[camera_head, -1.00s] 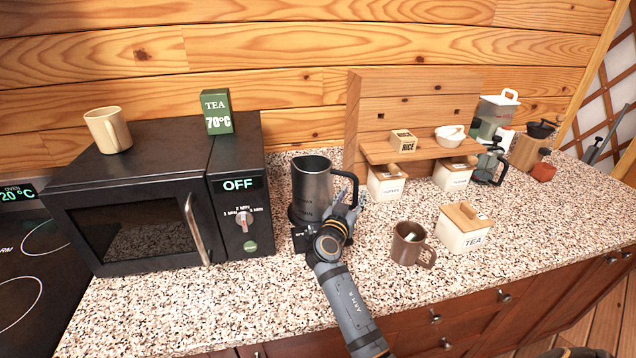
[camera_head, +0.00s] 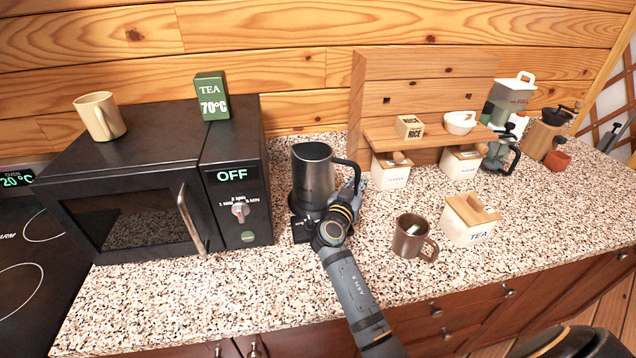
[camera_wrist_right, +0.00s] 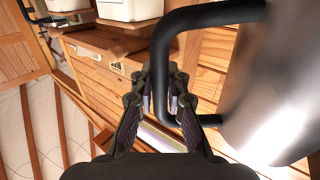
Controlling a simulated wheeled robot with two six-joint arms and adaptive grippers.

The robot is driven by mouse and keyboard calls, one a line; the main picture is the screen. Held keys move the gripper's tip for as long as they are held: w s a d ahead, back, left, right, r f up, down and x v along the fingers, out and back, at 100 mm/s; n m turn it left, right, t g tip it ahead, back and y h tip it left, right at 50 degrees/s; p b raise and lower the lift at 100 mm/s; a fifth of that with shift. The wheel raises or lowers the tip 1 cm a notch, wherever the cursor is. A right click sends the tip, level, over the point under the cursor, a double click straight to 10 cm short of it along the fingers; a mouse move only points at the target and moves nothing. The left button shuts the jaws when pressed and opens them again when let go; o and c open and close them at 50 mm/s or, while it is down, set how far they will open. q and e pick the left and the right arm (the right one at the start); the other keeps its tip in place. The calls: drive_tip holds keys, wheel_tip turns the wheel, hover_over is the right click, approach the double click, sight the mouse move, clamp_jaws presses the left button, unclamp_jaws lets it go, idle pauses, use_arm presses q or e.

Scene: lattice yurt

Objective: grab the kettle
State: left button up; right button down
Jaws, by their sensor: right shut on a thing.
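The kettle (camera_head: 312,178) is a dark grey metal jug with a black handle on its right side. It stands roughly upright at its black base (camera_head: 304,231), right of the microwave; I cannot tell whether it is clear of the base. My right gripper (camera_head: 352,192) is at the handle and shut on it. In the right wrist view, the fingers (camera_wrist_right: 165,97) are on either side of the black handle (camera_wrist_right: 162,48), with the shiny kettle body (camera_wrist_right: 270,95) to the right. My left gripper is not in view.
The microwave (camera_head: 130,195) stands close on the left, with a beige mug (camera_head: 100,117) and green tea box (camera_head: 212,95) on top. A brown mug (camera_head: 408,238) and white tea container (camera_head: 470,220) stand to the right. A wooden shelf (camera_head: 375,138) rises behind.

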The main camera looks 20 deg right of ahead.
drive_tip(key=shift+w+r, duration=0.1)
drive_tip(key=shift+r, duration=0.05)
wheel_tip(320, 180, up, 28)
drive_tip(key=b, duration=0.2)
drive_tip(key=shift+b, duration=0.35)
